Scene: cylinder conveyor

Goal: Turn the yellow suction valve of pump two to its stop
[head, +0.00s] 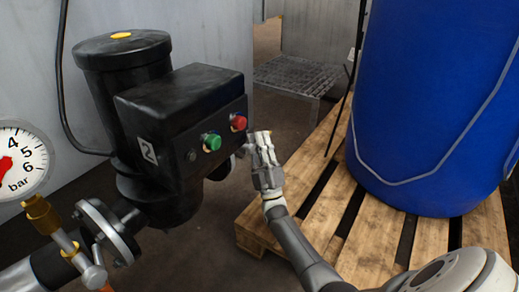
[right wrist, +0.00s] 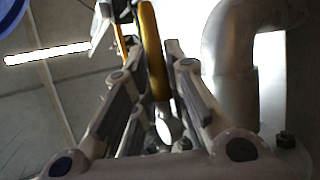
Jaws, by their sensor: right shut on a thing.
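Pump two (head: 150,110), a black machine marked with a 2, stands left of centre in the head view. My right gripper (head: 262,145) is just right of its button box, low beside the pump. In the right wrist view a yellow valve lever (right wrist: 154,50) runs between the two fingers of my right gripper (right wrist: 152,65), which are shut on it. In the head view the lever is hidden behind the pump and the gripper. My left gripper is not in view.
The button box carries a green button (head: 212,141) and a red button (head: 238,122). A pressure gauge (head: 20,160) and brass fitting (head: 40,213) are at left. A blue drum (head: 430,90) stands on a wooden pallet (head: 315,215) at right. A grey pipe elbow (right wrist: 232,60) is close beside the fingers.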

